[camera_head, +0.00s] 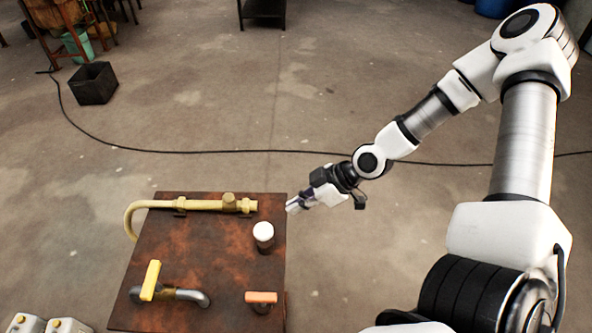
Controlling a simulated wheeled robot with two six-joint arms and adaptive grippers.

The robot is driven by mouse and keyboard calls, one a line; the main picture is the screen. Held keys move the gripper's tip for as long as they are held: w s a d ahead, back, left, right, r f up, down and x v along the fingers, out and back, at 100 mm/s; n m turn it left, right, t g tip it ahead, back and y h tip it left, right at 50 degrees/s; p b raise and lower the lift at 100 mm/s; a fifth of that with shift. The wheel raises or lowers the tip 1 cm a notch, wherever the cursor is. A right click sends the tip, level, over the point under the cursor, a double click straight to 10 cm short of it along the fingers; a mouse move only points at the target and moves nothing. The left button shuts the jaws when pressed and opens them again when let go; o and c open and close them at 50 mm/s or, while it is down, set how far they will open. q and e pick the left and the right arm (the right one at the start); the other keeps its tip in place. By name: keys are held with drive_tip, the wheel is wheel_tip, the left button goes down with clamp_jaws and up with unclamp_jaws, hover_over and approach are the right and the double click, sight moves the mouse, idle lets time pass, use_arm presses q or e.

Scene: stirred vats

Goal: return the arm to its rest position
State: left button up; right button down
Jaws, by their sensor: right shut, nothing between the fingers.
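My right arm comes in from the right and reaches across to the middle of the view. My right gripper (294,208) is shut and empty. It appears just off the right edge of a rusty brown table (205,245), near its far right corner. I cannot tell its exact height. My left arm and left gripper do not show.
The table bears a cream pipe (205,204), a yellow-handled valve (151,281), an orange handle (261,297) and a white-topped dark cylinder (263,236). A black cable (235,152) crosses the open floor. A black bin (94,84) stands far left.

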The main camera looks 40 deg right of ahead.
drive_tip(key=s+a+f+m+g+h+b, duration=0.2)
drive_tip(key=s+f+m, duration=0.3)
drive_tip(key=s+f, duration=0.3)
drive_tip(key=s+a+f+m+g+h+b, duration=0.1)
drive_tip(key=s+f+m+g+h+b, duration=0.2)
drive_tip(key=s+f, duration=0.6)
wheel_tip(320, 180, down, 7)
drive_tip(key=m+h+b, duration=0.2)
drive_tip(key=m, duration=0.1)
drive_tip(key=shift+a, duration=0.4)
